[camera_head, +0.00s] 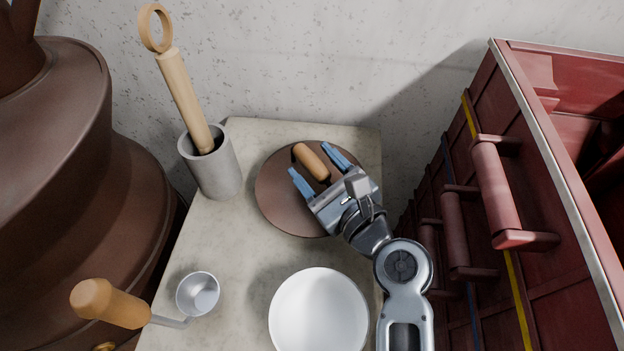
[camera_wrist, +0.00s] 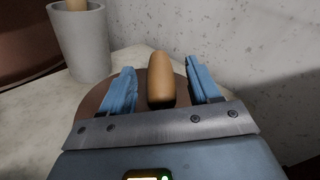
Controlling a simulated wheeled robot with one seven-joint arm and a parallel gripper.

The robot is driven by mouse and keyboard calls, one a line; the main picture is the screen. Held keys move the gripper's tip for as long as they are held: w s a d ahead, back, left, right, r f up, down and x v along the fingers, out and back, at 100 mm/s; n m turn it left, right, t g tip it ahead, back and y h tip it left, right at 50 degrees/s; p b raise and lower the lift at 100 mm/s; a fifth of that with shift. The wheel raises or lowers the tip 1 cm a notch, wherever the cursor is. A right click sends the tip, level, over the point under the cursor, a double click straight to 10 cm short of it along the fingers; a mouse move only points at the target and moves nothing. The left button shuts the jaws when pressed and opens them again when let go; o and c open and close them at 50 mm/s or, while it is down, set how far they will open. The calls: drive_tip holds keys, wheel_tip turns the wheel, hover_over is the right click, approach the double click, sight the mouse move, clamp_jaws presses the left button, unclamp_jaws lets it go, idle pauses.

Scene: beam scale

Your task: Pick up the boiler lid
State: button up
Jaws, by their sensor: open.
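The boiler lid (camera_head: 275,203) is a round brown disc with a wooden handle (camera_head: 310,161) on top. It lies flat on a pale stone counter, near the wall. My gripper (camera_head: 318,163) is over the lid with its blue fingers spread, one on each side of the handle. In the wrist view, the handle (camera_wrist: 160,80) stands between the two open fingers (camera_wrist: 163,88), with a gap on both sides. Part of the lid (camera_wrist: 179,86) shows behind the fingers. The gripper body hides the lid's near right part in the head view.
A grey cup (camera_head: 212,172) with a wooden tool stands left of the lid. A white bowl (camera_head: 318,312) and a wooden-handled ladle (camera_head: 198,293) are nearer on the counter (camera_head: 235,250). A large brown vessel (camera_head: 60,150) is at left; a red chest (camera_head: 540,190) with handles is at right.

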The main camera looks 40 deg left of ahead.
drive_tip(key=shift+c, duration=0.3)
clamp_jaws()
idle(1.1)
